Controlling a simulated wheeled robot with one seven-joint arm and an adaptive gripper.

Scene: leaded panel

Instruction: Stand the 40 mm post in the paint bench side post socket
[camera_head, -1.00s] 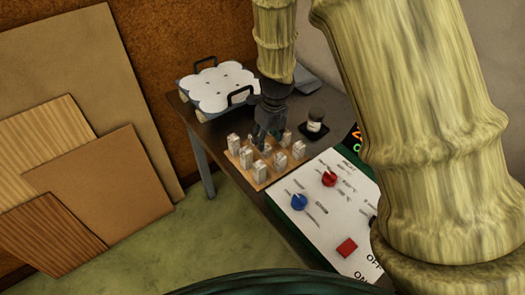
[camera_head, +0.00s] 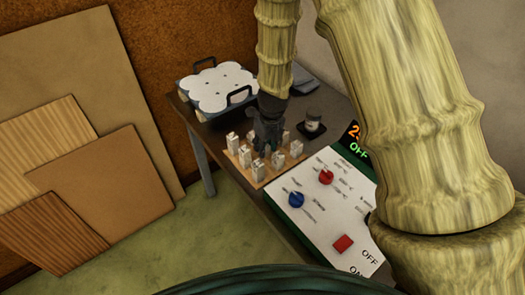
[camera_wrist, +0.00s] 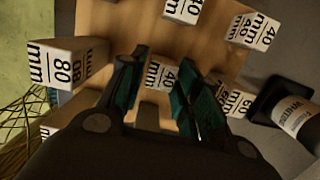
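My gripper (camera_head: 266,148) is low over a wooden board (camera_head: 283,172) that bears several pale posts. In the wrist view, its two dark green fingers (camera_wrist: 158,88) are apart. A post marked 40 (camera_wrist: 162,75) shows in the gap between them; contact with either finger cannot be made out. Other posts marked 40 mm stand farther off at the top (camera_wrist: 182,8) and upper right (camera_wrist: 252,30). A post marked 80 mm (camera_wrist: 62,62) stands left of the fingers, and one marked 60 (camera_wrist: 237,99) is close to the right finger. I cannot pick out the side post socket.
A white control panel (camera_head: 325,220) with knobs lies in front, and a white tray with black handles (camera_head: 215,88) is behind. Wood sheets (camera_head: 100,180) lean on the wall at left.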

